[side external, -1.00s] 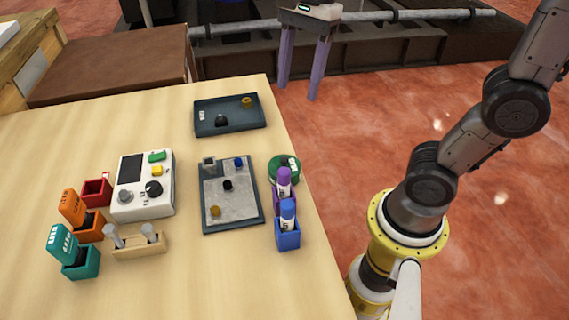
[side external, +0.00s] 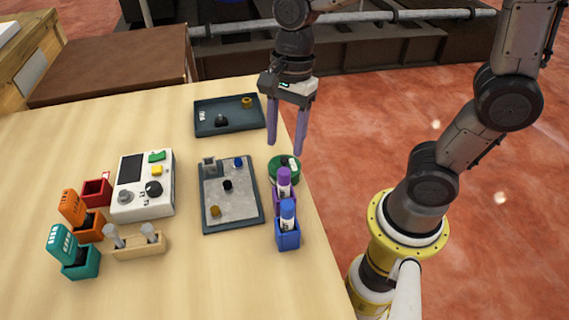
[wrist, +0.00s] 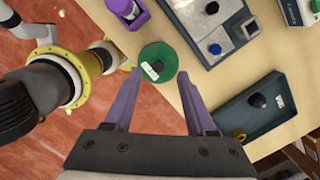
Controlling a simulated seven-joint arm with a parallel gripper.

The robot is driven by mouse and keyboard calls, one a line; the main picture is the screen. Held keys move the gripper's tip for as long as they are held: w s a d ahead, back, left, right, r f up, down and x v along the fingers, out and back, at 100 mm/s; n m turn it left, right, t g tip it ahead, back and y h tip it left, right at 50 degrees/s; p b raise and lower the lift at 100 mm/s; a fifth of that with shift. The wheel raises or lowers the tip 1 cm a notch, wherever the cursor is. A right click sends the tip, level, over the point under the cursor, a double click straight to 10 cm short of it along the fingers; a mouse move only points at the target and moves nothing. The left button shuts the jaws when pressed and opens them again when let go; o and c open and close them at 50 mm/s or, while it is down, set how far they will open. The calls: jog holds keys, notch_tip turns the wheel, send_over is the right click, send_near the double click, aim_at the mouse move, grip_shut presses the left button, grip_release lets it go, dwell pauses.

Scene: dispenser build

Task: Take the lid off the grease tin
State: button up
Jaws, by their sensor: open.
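The grease tin is a round green tin (side external: 285,167) near the table's right edge, behind the purple holder. From above, its green lid (wrist: 158,57) shows a white label and a small dark mark. My gripper (side external: 286,150) is open and points down, with its two purple fingers above and just behind the tin. In the wrist view the open fingertips (wrist: 155,72) appear on either side of the tin's near part. Nothing is between the fingers, and they do not appear to touch the tin.
A purple holder (side external: 284,200) and a blue holder (side external: 288,237) with markers stand close in front of the tin. A grey tray (side external: 248,214) lies to its left, and a dark tray (side external: 229,129) lies behind. The table's right edge is close by.

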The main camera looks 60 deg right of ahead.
aim_at(285, 159)
jog(key=shift+s+a+f, duration=0.1)
jog(key=shift+a+f, duration=0.05)
jog(key=shift+f, duration=0.75)
jog(key=shift+a+f, duration=0.1)
jog(key=shift+f, duration=0.8)
grip_shut()
